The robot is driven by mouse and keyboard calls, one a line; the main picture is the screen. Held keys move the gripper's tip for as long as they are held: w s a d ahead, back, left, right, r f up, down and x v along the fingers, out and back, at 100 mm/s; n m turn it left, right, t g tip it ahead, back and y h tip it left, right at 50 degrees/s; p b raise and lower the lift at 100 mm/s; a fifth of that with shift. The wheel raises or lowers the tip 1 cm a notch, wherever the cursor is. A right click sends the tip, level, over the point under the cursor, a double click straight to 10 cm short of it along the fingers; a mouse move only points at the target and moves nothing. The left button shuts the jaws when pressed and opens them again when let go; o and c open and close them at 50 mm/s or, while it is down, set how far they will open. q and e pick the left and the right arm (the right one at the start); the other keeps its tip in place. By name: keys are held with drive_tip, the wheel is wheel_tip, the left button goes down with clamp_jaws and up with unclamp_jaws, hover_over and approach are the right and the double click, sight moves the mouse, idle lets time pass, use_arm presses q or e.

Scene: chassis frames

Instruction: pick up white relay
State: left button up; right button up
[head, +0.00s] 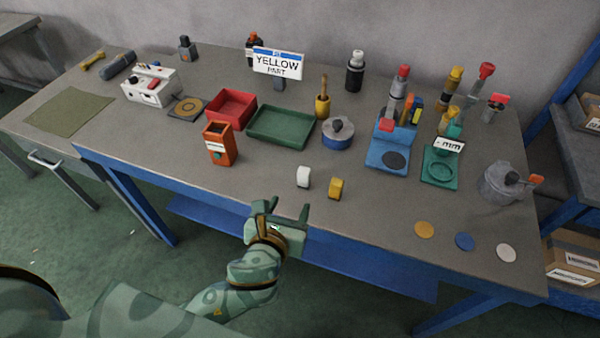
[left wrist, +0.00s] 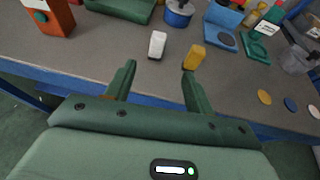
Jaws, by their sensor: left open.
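The white relay (head: 303,177) is a small upright block near the front edge of the grey table, left of a similar yellow block (head: 337,188). In the left wrist view the white relay (left wrist: 157,45) stands ahead of the fingers, roughly between their lines, and the yellow block (left wrist: 194,57) is beyond the right fingertip. My left gripper (head: 280,209) is open and empty at the table's front edge, short of the relay and apart from it. It also shows in the left wrist view (left wrist: 158,80). My right gripper is not in view.
An orange box (head: 219,144) stands to the left. Behind are a red tray (head: 231,109), a green tray (head: 282,126) and a blue pot (head: 338,133). A sign reading "YELLOW PART" (head: 278,62) stands at the back. Coloured discs (head: 465,241) lie at the front right.

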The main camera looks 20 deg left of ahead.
use_arm(q)
drive_tip(key=b, duration=0.3)
approach(303, 174)
drive_tip(key=x, duration=0.5)
drive_tip(key=shift+d+f, duration=0.1)
drive_tip(key=shift+f, duration=0.35)
drive_tip(key=shift+w+f, duration=0.15)
drive_tip(key=shift+w, duration=0.4)
drive_tip(key=b+x, duration=0.1)
drive_tip(key=x, duration=0.4)
drive_tip(key=shift+w+r+b, duration=0.15)
drive_tip(key=shift+r+b, duration=0.05)
drive_tip(key=shift+b, duration=0.2)
drive_tip(key=shift+r, duration=0.1)
drive_tip(key=c, duration=1.1)
